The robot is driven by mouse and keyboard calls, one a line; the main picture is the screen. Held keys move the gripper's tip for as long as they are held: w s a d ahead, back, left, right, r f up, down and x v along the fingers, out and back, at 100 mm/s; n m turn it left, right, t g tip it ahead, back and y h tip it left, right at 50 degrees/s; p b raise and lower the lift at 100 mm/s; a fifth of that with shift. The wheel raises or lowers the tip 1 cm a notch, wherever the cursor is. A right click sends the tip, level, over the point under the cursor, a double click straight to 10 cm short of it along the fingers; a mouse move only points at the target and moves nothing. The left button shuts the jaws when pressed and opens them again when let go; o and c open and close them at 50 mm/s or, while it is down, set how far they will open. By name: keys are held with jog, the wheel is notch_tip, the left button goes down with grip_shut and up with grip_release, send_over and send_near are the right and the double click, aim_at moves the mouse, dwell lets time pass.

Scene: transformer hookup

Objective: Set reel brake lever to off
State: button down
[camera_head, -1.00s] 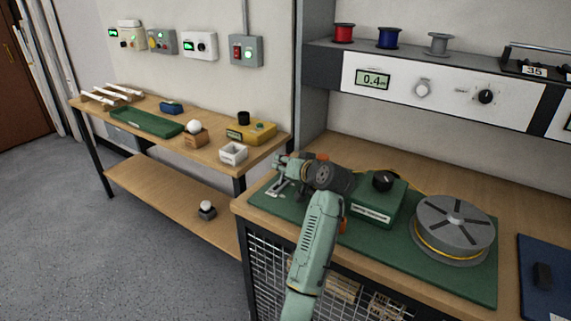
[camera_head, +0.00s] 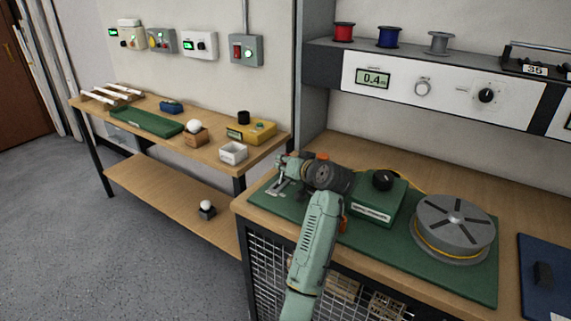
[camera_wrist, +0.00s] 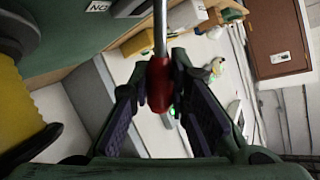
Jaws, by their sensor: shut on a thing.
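My gripper (camera_wrist: 160,98) is shut on the red grip (camera_wrist: 159,78) of a thin metal lever rod (camera_wrist: 160,30) in the wrist view. A dark finger stands on each side of the red grip. In the head view my gripper (camera_head: 282,181) is at the left end of the green mat, low over it, and the lever is too small to make out there. The grey reel (camera_head: 455,222) with yellow cable stands on the right of the mat. The lever's setting cannot be read.
A green box (camera_head: 368,208) with a black knob stands between my arm and the reel on the green mat (camera_head: 480,281). A blue case (camera_head: 540,255) lies at the right. A shelf panel (camera_head: 445,92) runs above the bench. A second bench (camera_head: 215,153) stands left.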

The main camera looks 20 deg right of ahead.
jog(key=b, duration=0.2)
jog(key=shift+s+a+f+n+t+b, duration=0.25)
jog(key=shift+n+t+b, duration=0.05)
jog(key=shift+n+b, duration=0.1)
jog(key=shift+s+a+n+h+b, duration=0.15)
jog(key=shift+a+n+h+b, duration=0.15)
jog(key=shift+b, duration=0.5)
jog(key=shift+s+a+r+n+t+b, duration=0.2)
jog(key=shift+s+r+n+t+b, duration=0.15)
jog(key=shift+t+b, duration=0.5)
jog(key=shift+a+r+n+b, duration=0.15)
jog(key=shift+r+n+b, duration=0.1)
jog(key=shift+b, duration=0.1)
